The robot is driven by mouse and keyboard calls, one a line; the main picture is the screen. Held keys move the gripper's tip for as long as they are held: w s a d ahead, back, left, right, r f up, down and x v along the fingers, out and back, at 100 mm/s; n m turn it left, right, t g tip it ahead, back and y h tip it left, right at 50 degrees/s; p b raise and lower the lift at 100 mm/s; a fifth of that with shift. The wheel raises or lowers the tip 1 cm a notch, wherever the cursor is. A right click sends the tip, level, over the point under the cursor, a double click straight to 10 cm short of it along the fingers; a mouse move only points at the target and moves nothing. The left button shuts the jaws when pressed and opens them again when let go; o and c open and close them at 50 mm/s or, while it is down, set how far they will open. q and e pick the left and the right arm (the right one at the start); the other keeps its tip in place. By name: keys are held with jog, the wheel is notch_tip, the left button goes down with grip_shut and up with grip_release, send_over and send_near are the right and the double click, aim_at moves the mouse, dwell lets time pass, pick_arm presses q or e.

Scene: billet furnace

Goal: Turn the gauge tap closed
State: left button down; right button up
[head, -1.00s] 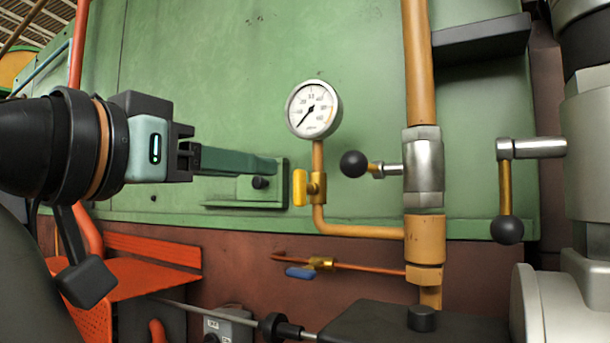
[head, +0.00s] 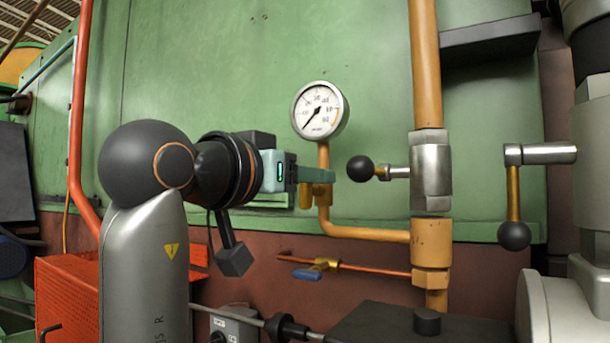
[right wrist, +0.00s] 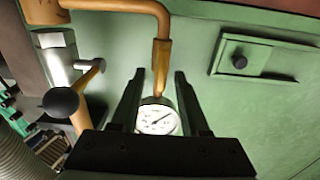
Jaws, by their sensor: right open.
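The pressure gauge (head: 320,110) has a white dial and sits on top of an orange pipe. The gauge tap (head: 306,195) is on that pipe below the dial, with a yellow handle that hangs upright along the pipe; the gripper covers its upper part. My right gripper (head: 322,176) is in front of the tap, its green-grey fingers crossing the pipe. In the right wrist view my right gripper (right wrist: 158,76) is open, with the yellow tap (right wrist: 160,62) between and beyond the fingertips. Whether the fingers touch it I cannot tell. My left gripper is not in view.
A black-knobbed lever (head: 360,168) sticks out from the steel valve (head: 430,170) just right of my fingertips. Another black-knobbed lever (head: 514,235) hangs farther right. A blue-handled tap (head: 306,274) is below. An orange box (head: 70,295) stands at lower left.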

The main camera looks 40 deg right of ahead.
grip_shut()
dwell(0.3)
jog(key=shift+m, duration=0.3)
jog(key=shift+s+d+f+m+b, duration=0.15)
jog(key=shift+s+f+m, duration=0.15)
jog(key=shift+m, duration=2.6)
jog(key=shift+s+f+m+b, duration=0.1)
jog(key=shift+s+f+m, duration=0.2)
jog(key=shift+m, duration=2.6)
jog(key=shift+s+d+f+m+b, duration=0.15)
jog(key=shift+s+f+m, duration=0.15)
jog(key=shift+m, duration=2.6)
